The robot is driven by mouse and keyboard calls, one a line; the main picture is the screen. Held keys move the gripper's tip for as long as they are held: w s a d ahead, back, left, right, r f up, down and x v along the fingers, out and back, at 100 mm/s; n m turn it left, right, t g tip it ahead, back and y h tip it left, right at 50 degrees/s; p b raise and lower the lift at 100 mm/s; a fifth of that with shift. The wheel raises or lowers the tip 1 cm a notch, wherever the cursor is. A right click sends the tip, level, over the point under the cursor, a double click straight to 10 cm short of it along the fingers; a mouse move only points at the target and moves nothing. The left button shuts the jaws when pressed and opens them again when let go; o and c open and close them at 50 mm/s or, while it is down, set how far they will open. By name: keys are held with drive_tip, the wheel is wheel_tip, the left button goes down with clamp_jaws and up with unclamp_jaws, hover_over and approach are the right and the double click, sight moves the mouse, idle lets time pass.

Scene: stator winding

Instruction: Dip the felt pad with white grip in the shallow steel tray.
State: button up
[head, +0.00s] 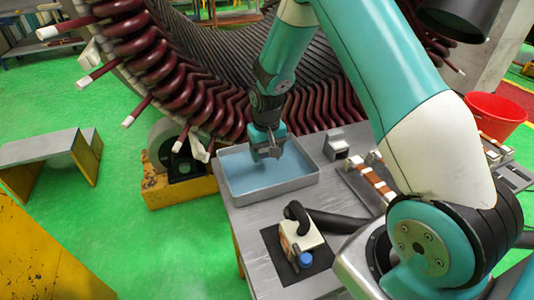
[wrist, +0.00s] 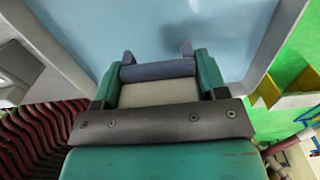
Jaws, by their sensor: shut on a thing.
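The shallow steel tray (head: 276,190) sits at the far left corner of the steel table and holds pale blue liquid. My gripper (head: 267,153) points down over the tray's far middle part, inside its rim. In the wrist view, my gripper (wrist: 157,76) is shut on the felt pad with white grip. The pale grip (wrist: 158,93) lies between the green fingers, with the blue-grey felt (wrist: 158,70) beyond it. The tray wall (wrist: 283,32) and liquid fill the view behind. I cannot tell whether the felt touches the liquid.
A white box-like thing with a black hose and blue cap (head: 301,240) stands on a dark mat in front of the tray. A small metal block (head: 337,146) and copper-coloured bars (head: 374,178) lie to the right. The big stator with dark red coils (head: 170,75) rises behind.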

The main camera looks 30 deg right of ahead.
wheel_tip(320, 180, up, 6)
drive_tip(key=p, duration=0.4)
drive_tip(key=shift+r, duration=0.25)
